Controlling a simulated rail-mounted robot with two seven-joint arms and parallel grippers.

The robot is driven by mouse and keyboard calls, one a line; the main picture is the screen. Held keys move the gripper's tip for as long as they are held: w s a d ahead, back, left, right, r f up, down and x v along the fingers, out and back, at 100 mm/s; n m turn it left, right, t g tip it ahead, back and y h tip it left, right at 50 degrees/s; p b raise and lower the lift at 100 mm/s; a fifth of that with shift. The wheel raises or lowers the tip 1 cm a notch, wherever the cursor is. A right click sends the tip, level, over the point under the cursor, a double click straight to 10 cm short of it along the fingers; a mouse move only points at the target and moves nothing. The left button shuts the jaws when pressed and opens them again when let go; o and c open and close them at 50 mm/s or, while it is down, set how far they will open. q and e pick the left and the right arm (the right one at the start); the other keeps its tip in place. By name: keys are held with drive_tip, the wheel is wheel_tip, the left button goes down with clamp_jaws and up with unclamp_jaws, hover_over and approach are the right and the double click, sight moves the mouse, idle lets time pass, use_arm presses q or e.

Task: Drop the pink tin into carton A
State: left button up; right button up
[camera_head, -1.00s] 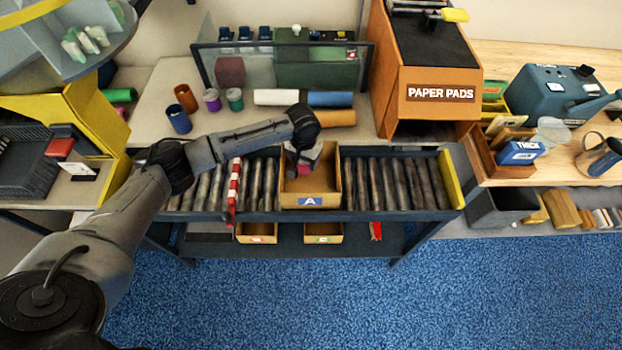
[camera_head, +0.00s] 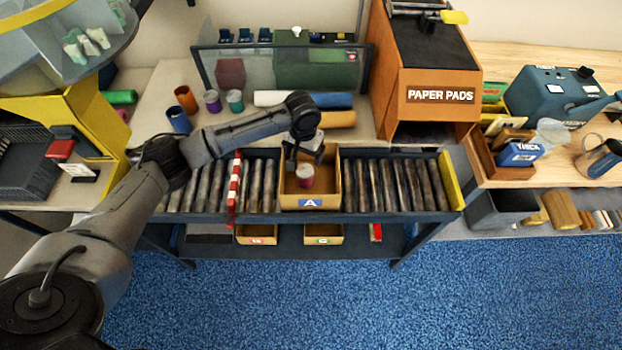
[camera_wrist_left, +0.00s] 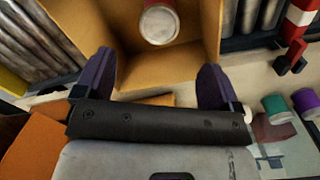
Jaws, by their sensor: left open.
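The pink tin (camera_head: 305,175) stands inside carton A (camera_head: 309,203), an open cardboard box with a blue "A" label on the roller conveyor. My left gripper (camera_head: 304,158) is open and empty, above the rear part of the carton. In the left wrist view its two dark fingers (camera_wrist_left: 154,82) are spread wide. The tin's pale round end (camera_wrist_left: 159,25) shows beyond them, apart from both fingers, and carton A's brown walls (camera_wrist_left: 196,15) surround it. My right gripper is not in view.
A red-and-white striped post (camera_head: 234,187) stands left of the carton. Rollers (camera_head: 395,185) to the right are clear. Two smaller cartons (camera_head: 323,234) sit on the shelf below.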

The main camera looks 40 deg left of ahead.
use_arm(q)
wheel_tip(320, 180, up, 10)
drive_tip(key=shift+f, duration=0.25)
idle(0.6)
